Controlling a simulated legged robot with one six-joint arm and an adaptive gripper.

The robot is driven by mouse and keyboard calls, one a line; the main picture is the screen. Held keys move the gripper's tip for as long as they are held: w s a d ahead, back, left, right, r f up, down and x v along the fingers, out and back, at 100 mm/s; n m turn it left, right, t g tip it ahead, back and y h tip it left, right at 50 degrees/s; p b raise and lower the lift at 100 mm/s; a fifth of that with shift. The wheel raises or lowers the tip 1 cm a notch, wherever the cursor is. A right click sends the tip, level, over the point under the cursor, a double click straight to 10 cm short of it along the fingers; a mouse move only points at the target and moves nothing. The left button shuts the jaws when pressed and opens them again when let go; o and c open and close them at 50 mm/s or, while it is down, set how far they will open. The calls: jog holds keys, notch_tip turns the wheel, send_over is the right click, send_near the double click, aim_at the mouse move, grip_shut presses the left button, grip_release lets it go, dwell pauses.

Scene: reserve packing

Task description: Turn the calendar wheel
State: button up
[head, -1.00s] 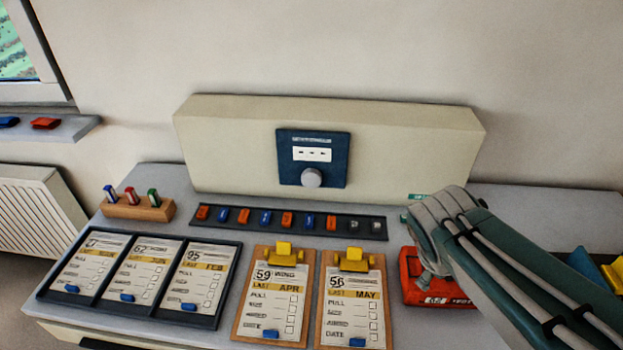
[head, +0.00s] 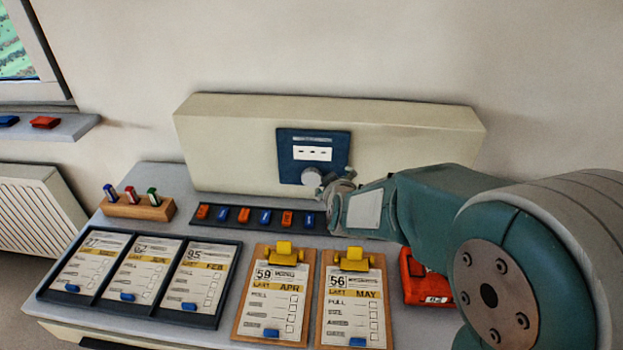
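The calendar wheel looks to be the round grey knob (head: 311,177) on a dark blue panel (head: 313,144). The panel has a white display strip above the knob and is set in the front of a long cream box (head: 230,145). My gripper (head: 330,184) is at the knob's right side and overlaps its edge in the head view. I cannot tell whether it touches the knob. The fingers are small and partly merged with the knob, so their opening is unclear.
A dark strip (head: 226,214) of red and blue pieces lies below the box. Two clipboards (head: 237,325) with yellow clips and a three-part card tray (head: 45,290) lie in front. A wooden pen block (head: 140,210) stands left. A red box (head: 412,285) sits under my arm.

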jog(key=w+a+f+n+t+h, duration=0.1)
jog(key=w+a+f+n+t, duration=0.1)
jog(key=w+a+f, duration=0.3)
jog(key=n+t+h, duration=0.2)
jog(key=n+t, duration=0.1)
send_near(311, 181)
jog(key=w, duration=1)
jog(key=shift+w+d+r, duration=0.1)
jog(key=shift+w+d, duration=0.1)
jog(key=shift+d, duration=0.1)
jog(key=c, duration=0.8)
